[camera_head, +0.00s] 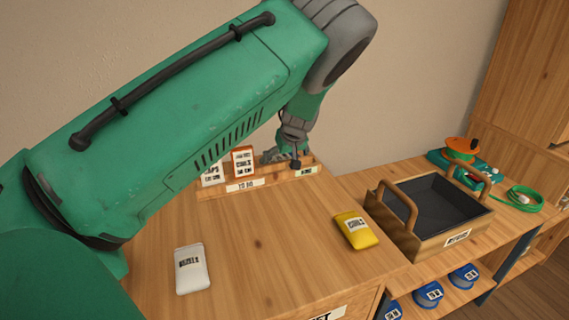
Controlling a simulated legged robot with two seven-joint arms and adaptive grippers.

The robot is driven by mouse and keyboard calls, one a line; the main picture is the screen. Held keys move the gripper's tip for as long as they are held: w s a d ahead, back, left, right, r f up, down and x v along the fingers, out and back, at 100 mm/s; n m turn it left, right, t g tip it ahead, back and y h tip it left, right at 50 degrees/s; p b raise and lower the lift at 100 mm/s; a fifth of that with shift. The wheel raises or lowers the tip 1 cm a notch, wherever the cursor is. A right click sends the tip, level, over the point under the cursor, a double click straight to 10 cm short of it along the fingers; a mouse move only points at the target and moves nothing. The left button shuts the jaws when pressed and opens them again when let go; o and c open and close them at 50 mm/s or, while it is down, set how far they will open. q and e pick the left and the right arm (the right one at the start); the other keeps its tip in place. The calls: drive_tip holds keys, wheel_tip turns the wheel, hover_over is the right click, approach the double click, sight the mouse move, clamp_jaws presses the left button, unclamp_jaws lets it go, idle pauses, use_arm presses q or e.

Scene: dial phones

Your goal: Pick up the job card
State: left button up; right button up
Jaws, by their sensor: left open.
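A wooden rack labelled "TO DO" (245,186) stands at the back of the table. In it stand a white card (212,175) and an orange-edged card (243,160), both with printed text. My left gripper (285,155) is open at the rack's right part, just right of the orange-edged card. My arm hides part of the white card. I cannot tell whether anything stands between the fingers. My right gripper is not in view.
A white labelled packet (192,269) and a yellow labelled one (355,230) lie on the table (270,260). A dark-lined wooden tray with handles (450,238) stands right. Beyond it are a green-orange device (461,150) and a coiled green cable (524,199). Blue containers (428,294) sit below.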

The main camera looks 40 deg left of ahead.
use_arm(q)
drive_tip(key=shift+a, duration=0.3)
drive_tip(key=c, duration=0.6)
drive_tip(key=shift+c, duration=1.4)
drive_tip(key=shift+d, duration=0.2)
drive_tip(key=shift+c, duration=0.5)
wheel_tip(320, 180, up, 10)
drive_tip(key=shift+r+p, duration=0.1)
drive_tip(key=shift+p, duration=0.75)
